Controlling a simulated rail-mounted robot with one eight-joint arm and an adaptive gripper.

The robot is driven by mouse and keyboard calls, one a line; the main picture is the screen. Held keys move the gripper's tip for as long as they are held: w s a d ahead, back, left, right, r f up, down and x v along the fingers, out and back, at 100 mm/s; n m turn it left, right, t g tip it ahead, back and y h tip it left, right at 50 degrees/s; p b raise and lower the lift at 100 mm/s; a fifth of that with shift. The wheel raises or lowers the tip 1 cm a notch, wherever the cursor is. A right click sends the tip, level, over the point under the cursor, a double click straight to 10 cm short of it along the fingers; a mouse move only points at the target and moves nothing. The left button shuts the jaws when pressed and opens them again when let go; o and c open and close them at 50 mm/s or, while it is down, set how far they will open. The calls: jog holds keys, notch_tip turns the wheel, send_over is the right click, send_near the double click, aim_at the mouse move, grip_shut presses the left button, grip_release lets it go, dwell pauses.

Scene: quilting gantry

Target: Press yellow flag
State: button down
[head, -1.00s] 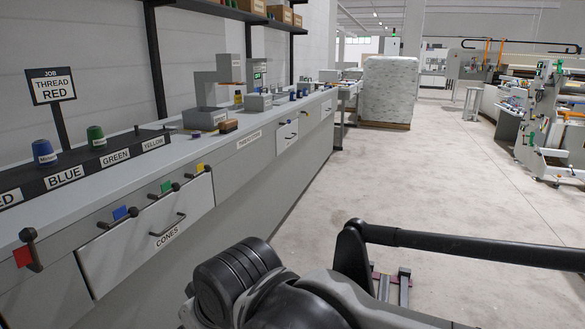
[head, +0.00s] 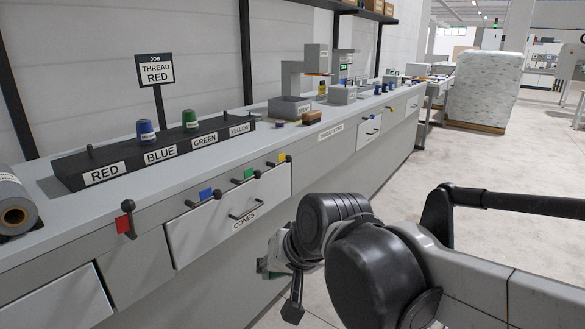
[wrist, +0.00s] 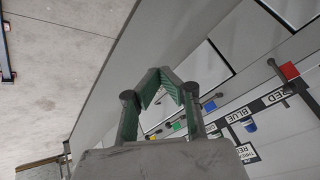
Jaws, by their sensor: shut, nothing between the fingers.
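The yellow flag (head: 282,157) is a small tab on a dark knobbed lever at the bench's front edge, above the right end of the CONES drawer. My gripper (wrist: 160,74) has green-padded fingers, with the tips together and nothing held. In the head view my arm largely hides it, low in front of the bench. It looks apart from the flag.
Green (head: 244,175), blue (head: 206,194) and red (head: 122,225) flags line the bench front to the left. The CONES drawer handle (head: 243,214) sticks out below. A rack (head: 120,165) holds blue and green cones; a sign reads THREAD RED (head: 155,70).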

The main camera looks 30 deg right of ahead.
jog(key=w+d+r+m+t+y+p, duration=0.1)
jog(key=w+d+m+y+p, duration=0.3)
jog(key=w, duration=0.6)
jog(key=w+d+r+m+t+b, duration=0.1)
jog(key=w+d+m+t, duration=0.1)
jog(key=w+m, duration=0.65)
jog(key=w+d+r+m+t+y+p, duration=0.1)
jog(key=w+d+m+y+p, duration=0.2)
jog(key=w, duration=0.8)
jog(key=w+d+f+m+t+p, duration=0.1)
jog(key=w+d+f+m+t, duration=0.1)
jog(key=w+d+f+m, duration=0.25)
jog(key=w+d+f+m+t, duration=0.1)
jog(key=w+d+m+t, duration=0.2)
jog(key=d+m, duration=0.35)
jog(key=s+d+f+m+t+h+p, duration=0.1)
jog(key=d+f+m+t, duration=0.2)
jog(key=d+f+m, duration=0.3)
jog(key=d, duration=0.5)
jog(key=shift+d+f+t+p, duration=0.3)
jog(key=shift+d+f+p, duration=0.05)
jog(key=shift+d+f, duration=0.05)
